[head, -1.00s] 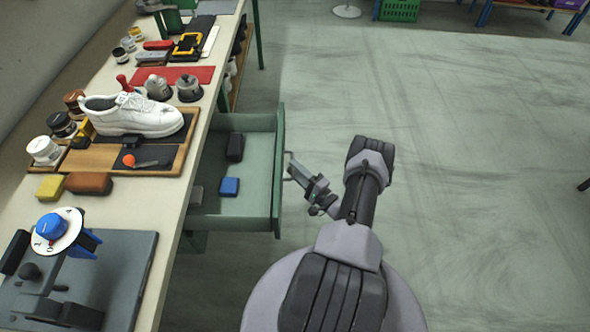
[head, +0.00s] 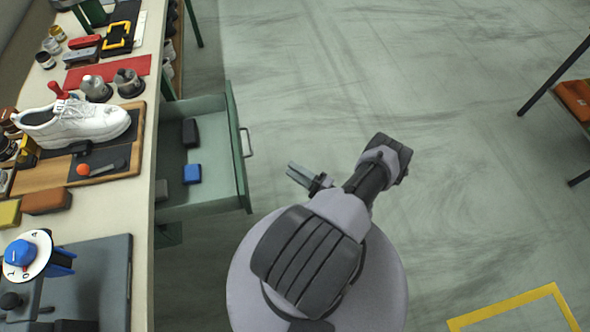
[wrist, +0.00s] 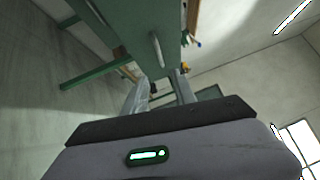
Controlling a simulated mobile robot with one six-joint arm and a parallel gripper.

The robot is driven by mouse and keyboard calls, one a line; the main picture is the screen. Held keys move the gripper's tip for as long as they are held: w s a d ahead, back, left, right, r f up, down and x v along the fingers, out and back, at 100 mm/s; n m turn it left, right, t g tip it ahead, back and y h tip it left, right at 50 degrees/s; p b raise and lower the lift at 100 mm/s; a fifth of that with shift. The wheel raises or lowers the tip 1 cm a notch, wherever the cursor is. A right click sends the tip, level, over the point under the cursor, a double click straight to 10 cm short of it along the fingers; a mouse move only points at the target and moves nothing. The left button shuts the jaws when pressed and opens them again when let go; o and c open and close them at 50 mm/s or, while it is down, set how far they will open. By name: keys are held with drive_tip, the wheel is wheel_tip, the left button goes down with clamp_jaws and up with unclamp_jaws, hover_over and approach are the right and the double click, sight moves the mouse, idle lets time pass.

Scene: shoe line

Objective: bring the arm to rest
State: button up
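My arm is folded over my round base in the head view. My gripper (head: 292,170) is to the right of the open drawer's front, clear of its handle. In the wrist view my gripper (wrist: 162,80) shows two fingers spread apart with nothing between them. The green drawer (head: 205,210) is pulled out from the bench, with its handle (head: 248,142) on the front. The wrist view shows the drawer front and handle (wrist: 156,48) beyond the fingers.
The drawer holds a blue block (head: 192,174) and a black block (head: 190,132). The bench (head: 141,210) carries a white shoe (head: 75,122), a blue-knobbed dial (head: 20,254) and several jars. Open floor (head: 400,70) lies to the right. An orange-topped stand (head: 575,98) is at the right edge.

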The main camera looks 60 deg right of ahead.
idle(0.4)
drive_tip(key=w+a+r+n+g+y, duration=0.35)
drive_tip(key=w+r+y, duration=0.3)
drive_tip(key=r, duration=0.25)
drive_tip(key=w+a+r+n+g+y, duration=0.2)
drive_tip(key=w+r+n+g+y, duration=0.35)
drive_tip(key=r, duration=0.45)
drive_tip(key=w+a+r+n+g+y, duration=0.1)
drive_tip(key=w+a+r+n+g, duration=0.3)
drive_tip(key=a+r, duration=0.7)
drive_tip(key=s+a+r+n+h, duration=0.1)
drive_tip(key=s+a+r+h, duration=0.3)
drive_tip(key=a+r, duration=0.4)
drive_tip(key=s+a+r+n+h, duration=0.2)
drive_tip(key=s+a+r+h, duration=0.2)
drive_tip(key=a, duration=0.9)
drive_tip(key=s+r, duration=0.3)
drive_tip(key=r, duration=0.1)
drive_tip(key=shift+n+g, duration=0.3)
